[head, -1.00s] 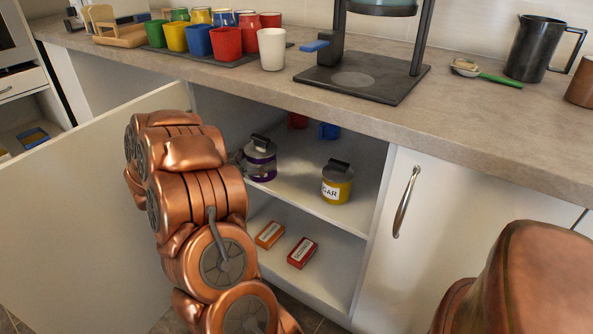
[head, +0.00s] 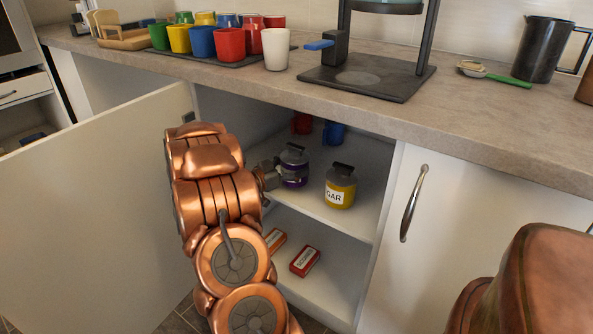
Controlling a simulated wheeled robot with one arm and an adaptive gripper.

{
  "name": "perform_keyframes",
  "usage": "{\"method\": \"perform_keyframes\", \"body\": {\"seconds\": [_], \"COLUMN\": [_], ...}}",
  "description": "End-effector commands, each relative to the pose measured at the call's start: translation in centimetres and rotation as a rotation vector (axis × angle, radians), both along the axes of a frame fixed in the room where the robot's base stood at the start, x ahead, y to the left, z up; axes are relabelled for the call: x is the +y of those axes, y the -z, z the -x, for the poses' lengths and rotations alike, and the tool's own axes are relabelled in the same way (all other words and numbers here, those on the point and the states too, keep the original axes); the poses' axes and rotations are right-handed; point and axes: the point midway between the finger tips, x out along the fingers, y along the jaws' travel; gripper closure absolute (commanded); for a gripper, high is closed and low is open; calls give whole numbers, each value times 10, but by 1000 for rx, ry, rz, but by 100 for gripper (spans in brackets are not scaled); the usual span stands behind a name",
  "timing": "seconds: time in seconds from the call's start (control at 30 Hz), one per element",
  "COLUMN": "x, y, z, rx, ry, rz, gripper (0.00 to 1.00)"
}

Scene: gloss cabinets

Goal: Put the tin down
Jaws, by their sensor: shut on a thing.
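The tin, with a purple body and a grey lid with a dark handle (head: 294,170), is inside the open cabinet at the upper shelf. My gripper (head: 274,172) reaches in from the left and is shut on the tin's left side. The fingertips are partly hidden by the tin and my wrist. I cannot tell whether the tin's base touches the shelf (head: 316,206). A yellow sugar tin (head: 340,187) stands upright on the same shelf, to the right of the purple tin and apart from it.
A red mug (head: 302,123) and a blue mug (head: 333,133) are at the back of the shelf. Two small boxes, one orange (head: 275,240) and one red (head: 305,261), lie on the lower shelf. The open door (head: 90,205) stands left of my arm.

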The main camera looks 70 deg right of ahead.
Motion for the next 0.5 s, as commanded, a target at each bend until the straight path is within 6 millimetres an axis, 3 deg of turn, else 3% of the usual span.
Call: {"method": "perform_keyframes", "body": {"seconds": [0.1,0.5], "x": [-8,-8], "y": [11,13], "z": [5,5], "rx": [3,1], "ry": [2,1], "rz": [1,1], "gripper": [63,63]}}
